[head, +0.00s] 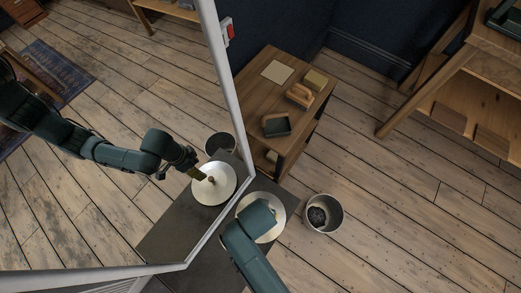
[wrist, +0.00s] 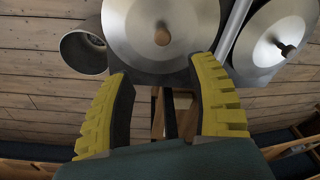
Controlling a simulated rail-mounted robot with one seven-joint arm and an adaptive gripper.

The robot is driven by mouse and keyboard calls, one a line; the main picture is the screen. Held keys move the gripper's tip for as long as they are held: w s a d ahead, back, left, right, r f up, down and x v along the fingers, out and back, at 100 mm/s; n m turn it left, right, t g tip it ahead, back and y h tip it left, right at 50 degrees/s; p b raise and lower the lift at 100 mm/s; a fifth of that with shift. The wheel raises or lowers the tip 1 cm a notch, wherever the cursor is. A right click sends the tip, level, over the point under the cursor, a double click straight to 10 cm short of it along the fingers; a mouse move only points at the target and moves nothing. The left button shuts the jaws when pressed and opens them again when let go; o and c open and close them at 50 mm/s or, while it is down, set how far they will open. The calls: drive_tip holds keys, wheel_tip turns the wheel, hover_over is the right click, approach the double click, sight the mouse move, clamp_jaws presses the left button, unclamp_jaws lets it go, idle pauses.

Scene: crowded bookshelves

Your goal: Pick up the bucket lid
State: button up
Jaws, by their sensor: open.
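The bucket lid (head: 285,204) is a pale round disc on the dark bench top, partly covered by my arm in the head view. In the wrist view the lid (wrist: 132,28) is near the top middle, with a brown round knob (wrist: 162,36) at its centre. My gripper (wrist: 163,70) is open and empty, its yellow-backed fingers spread below the knob in the picture and apart from it. My fingers are hidden behind my arm in the head view. A mirror shows the reflected lid (head: 207,191) and my reflected fingers near its knob.
An open metal bucket (head: 323,214) with dark contents stands beside the bench (head: 225,270). The grey-framed mirror (head: 226,90) is close to my arm.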

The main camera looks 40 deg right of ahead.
drive_tip(key=f+b, duration=0.1)
drive_tip(key=f, duration=0.3)
drive_tip(key=f+b, duration=0.1)
drive_tip(key=f, duration=0.1)
drive_tip(key=shift+w+d+f+b, duration=0.2)
drive_tip(key=shift+w+d+b, duration=0.1)
drive_tip(key=f+b, duration=0.2)
drive_tip(key=f, duration=0.1)
drive_tip(key=f+b, duration=0.2)
drive_tip(key=shift+w+f, duration=0.15)
drive_tip(key=shift+w, duration=0.1)
drive_tip(key=shift+r, duration=0.2)
clamp_jaws()
